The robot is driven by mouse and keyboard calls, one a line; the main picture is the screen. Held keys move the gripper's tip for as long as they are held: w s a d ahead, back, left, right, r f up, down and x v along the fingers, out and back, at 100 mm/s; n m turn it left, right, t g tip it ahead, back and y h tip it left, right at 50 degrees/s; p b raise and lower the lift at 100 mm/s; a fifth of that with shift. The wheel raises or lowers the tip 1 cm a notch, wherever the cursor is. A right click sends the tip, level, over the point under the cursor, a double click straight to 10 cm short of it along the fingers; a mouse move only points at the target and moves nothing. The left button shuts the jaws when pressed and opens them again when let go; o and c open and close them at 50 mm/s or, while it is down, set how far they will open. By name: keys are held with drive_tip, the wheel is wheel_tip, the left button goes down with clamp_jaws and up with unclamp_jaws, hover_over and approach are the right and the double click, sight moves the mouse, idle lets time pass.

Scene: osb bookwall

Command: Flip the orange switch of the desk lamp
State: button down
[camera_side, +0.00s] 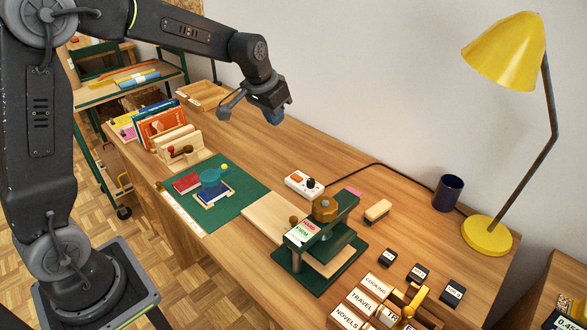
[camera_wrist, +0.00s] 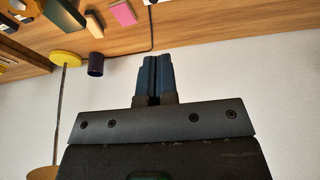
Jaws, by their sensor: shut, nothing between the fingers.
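The orange switch (camera_side: 297,178) sits on a small white box (camera_side: 304,186) with a black knob, on the table in the side view. A dark cable runs from the box along the wall side toward the yellow desk lamp (camera_side: 487,236). The lamp stands at the right back; its yellow base also shows in the wrist view (camera_wrist: 65,58). My gripper (camera_side: 276,114) is in the air above the table, left of and higher than the switch box, and apart from it. In the wrist view its two blue fingers (camera_wrist: 154,80) are together and empty. The orange switch is not seen there.
A green press (camera_side: 318,240) with a wooden knob stands in front of the switch box. A dark blue cup (camera_side: 447,192) stands near the lamp. A green mat (camera_side: 232,212) with books lies left of the box. Open tabletop lies behind the box toward the wall.

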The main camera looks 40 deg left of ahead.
hover_over(295, 175)
drive_tip(key=s, duration=0.3)
wheel_tip(295, 175, down, 11)
drive_tip(key=shift+s+d+r+g, duration=0.1)
drive_tip(key=shift+s+d+g, duration=0.1)
drive_tip(key=shift+g, duration=0.1)
drive_tip(key=x, duration=0.8)
drive_tip(key=s+x, duration=0.1)
drive_tip(key=x, duration=0.3)
drive_tip(key=shift+w+a+f, duration=0.1)
drive_tip(key=shift+w+f, duration=0.05)
drive_tip(key=shift+f, duration=0.9)
drive_tip(key=shift+a+f, duration=0.15)
drive_tip(key=shift+f, duration=0.3)
